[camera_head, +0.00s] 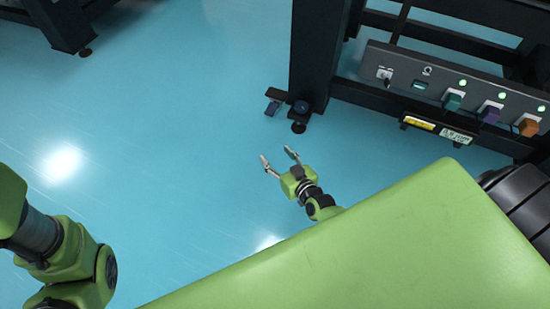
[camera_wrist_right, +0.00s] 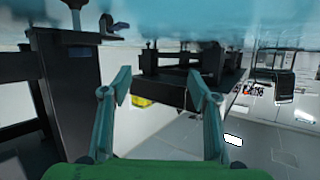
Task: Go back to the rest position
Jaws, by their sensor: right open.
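My right gripper (camera_head: 279,162) is open and empty over the blue floor, near the middle of the head view. Its two fingers stand apart in the right wrist view (camera_wrist_right: 160,90), with nothing between them. Part of its arm is hidden behind my large green body part at the lower right. My left arm (camera_head: 65,255) shows at the lower left of the head view. Its gripper is not in view.
A black table leg (camera_head: 318,50) with a foot stands just beyond the right gripper. A grey panel (camera_head: 455,80) with coloured plugs is fixed to the table at the upper right. Another dark leg (camera_head: 62,22) stands at the upper left. The blue floor (camera_head: 170,120) between is clear.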

